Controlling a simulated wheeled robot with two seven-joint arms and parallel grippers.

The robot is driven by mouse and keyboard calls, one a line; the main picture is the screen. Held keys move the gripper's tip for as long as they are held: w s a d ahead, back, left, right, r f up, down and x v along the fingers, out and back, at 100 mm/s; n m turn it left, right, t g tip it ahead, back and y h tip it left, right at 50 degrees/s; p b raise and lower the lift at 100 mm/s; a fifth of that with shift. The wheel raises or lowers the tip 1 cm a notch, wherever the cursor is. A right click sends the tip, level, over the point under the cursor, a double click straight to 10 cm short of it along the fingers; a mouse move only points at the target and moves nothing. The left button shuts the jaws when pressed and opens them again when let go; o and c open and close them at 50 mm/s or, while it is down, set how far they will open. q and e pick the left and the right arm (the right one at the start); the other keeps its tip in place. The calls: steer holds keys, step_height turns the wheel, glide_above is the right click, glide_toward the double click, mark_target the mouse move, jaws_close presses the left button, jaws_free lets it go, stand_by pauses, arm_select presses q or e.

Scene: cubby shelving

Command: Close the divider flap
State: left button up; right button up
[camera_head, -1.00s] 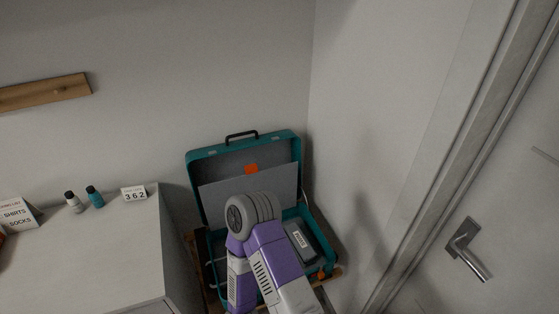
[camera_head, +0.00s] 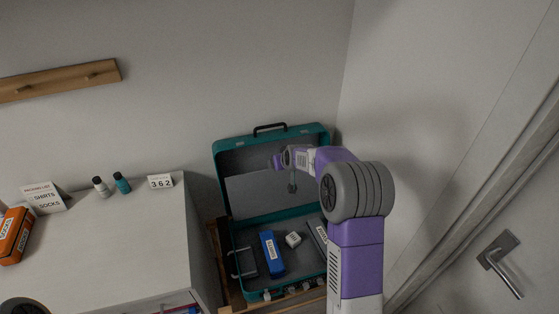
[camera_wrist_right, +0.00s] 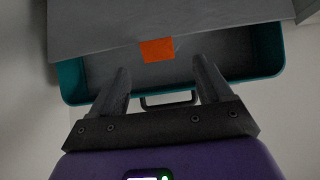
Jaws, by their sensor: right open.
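An open teal suitcase (camera_head: 222,163) stands with its lid raised near the wall. The grey divider flap (camera_head: 252,195) leans up against the inside of the lid. In the right wrist view the flap (camera_wrist_right: 100,27) spans the top, with an orange tab (camera_wrist_right: 157,50) at its edge. My right gripper (camera_head: 291,187) is at the flap's upper part and hides the tab in the head view. In the right wrist view its fingers (camera_wrist_right: 162,72) are apart, with the tab just beyond and between them; contact cannot be told. My left gripper is out of view.
The case's base holds a blue labelled box (camera_head: 271,254), a small white block (camera_head: 293,239) and a dark labelled item (camera_head: 318,234). A white cabinet (camera_head: 110,245) with small bottles stands left. A door (camera_head: 490,200) and wall bound the right.

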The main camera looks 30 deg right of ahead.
steer(key=x, duration=0.4)
steer(key=b+x, duration=0.1)
steer(key=x, duration=0.2)
steer(key=shift+w+d+r, duration=0.25)
steer(key=shift+w+d, duration=0.05)
steer(key=shift+w, duration=0.05)
jaws_close()
